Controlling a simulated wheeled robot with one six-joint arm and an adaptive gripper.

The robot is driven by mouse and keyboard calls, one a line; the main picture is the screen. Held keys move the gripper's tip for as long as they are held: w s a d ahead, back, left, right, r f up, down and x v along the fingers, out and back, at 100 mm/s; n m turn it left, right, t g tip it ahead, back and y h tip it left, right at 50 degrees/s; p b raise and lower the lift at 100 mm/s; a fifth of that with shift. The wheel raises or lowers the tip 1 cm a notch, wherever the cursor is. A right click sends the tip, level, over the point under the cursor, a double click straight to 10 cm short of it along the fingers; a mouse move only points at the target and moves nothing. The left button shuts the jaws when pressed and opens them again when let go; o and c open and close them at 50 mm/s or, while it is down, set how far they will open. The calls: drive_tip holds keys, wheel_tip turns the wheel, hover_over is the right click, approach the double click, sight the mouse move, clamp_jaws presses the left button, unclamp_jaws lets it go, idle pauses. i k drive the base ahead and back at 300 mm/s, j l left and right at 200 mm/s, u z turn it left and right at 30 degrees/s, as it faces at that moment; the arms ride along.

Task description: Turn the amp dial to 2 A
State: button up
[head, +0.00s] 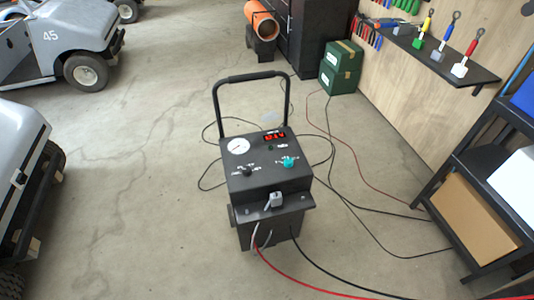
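A black wheeled charger (270,182) with a tall loop handle stands on the concrete floor in the middle of the head view. Its top panel carries a round white gauge (238,146), a red lit display (274,135), a black knob (247,171) at the left and a teal knob (288,161) at the right. Small white markings surround both knobs. They are too small to read, so I cannot tell which knob is the amp dial or where either points. My gripper is not in view.
A grey plug (275,200) sits at the charger's front ledge. Red and black cables (330,272) run across the floor to the right. A shelf rack (490,200) stands at the right, green boxes (340,67) behind. White carts (75,45) are at the left, with open floor between.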

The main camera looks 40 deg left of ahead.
sight(288, 162)
drive_tip(key=u, duration=1.5)
drive_tip(key=i+j+u, duration=0.2)
drive_tip(key=i+u, duration=0.15)
drive_tip(key=i, duration=0.25)
drive_tip(key=i+u, duration=0.3)
drive_tip(key=i, duration=4)
drive_tip(key=i+z, duration=0.1)
drive_tip(key=i, duration=0.45)
drive_tip(key=i+j, duration=0.15)
drive_tip(key=i, duration=0.35)
drive_tip(key=i+j+z, duration=0.15)
drive_tip(key=i, duration=0.4)
drive_tip(key=i+z, duration=0.1)
drive_tip(key=z, duration=4.45)
